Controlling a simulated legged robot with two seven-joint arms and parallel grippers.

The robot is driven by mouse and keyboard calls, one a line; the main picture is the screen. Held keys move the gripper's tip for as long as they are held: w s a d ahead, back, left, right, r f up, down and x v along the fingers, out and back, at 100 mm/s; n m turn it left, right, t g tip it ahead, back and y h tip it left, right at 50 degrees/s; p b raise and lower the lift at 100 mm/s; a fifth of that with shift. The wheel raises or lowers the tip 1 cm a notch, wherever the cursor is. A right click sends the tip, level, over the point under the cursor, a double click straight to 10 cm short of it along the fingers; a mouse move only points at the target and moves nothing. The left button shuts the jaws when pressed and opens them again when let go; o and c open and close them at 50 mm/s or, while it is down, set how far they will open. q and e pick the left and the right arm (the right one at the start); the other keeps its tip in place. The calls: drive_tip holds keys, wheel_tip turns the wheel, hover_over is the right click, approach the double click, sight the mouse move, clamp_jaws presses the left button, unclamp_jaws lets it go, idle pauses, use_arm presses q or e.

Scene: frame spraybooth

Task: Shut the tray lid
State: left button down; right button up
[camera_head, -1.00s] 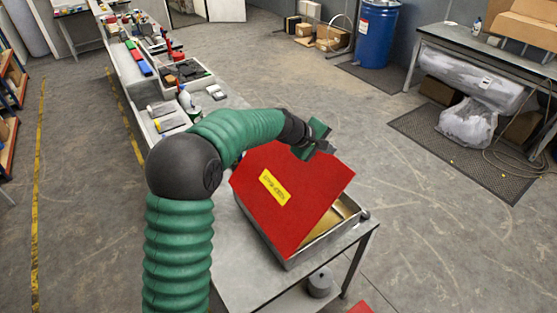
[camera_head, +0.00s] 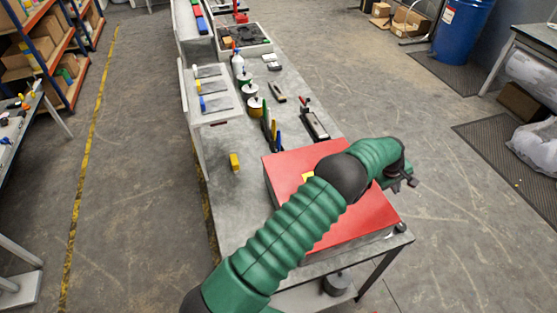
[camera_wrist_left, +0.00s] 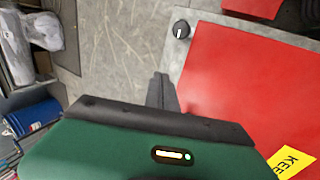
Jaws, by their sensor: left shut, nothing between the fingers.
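The red tray lid (camera_head: 365,222) lies flat over the grey metal tray (camera_head: 372,239) at the near end of the bench and looks shut. My left arm crosses above it and hides its middle and most of its yellow label (camera_head: 307,176). My left gripper (camera_head: 403,184) is shut and empty, just past the lid's right edge. In the left wrist view the shut fingers (camera_wrist_left: 162,92) show beside the edge of the red lid (camera_wrist_left: 245,85); I cannot tell whether they touch it. The label (camera_wrist_left: 293,161) shows at lower right. My right gripper is not in view.
A dark knob (camera_head: 401,227) sits at the bench's near right corner. Behind the tray are a yellow block (camera_head: 234,162), several tools and bottles, and a white tray (camera_head: 212,105). A blue barrel (camera_head: 463,30) stands far right. The floor to the right is mostly clear.

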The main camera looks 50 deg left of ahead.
use_arm(q)
wheel_tip(320, 180, down, 4)
drive_tip(key=b, duration=0.1)
drive_tip(key=b+v, duration=0.4)
drive_tip(key=v, duration=1.2)
drive_tip(key=shift+w, duration=0.2)
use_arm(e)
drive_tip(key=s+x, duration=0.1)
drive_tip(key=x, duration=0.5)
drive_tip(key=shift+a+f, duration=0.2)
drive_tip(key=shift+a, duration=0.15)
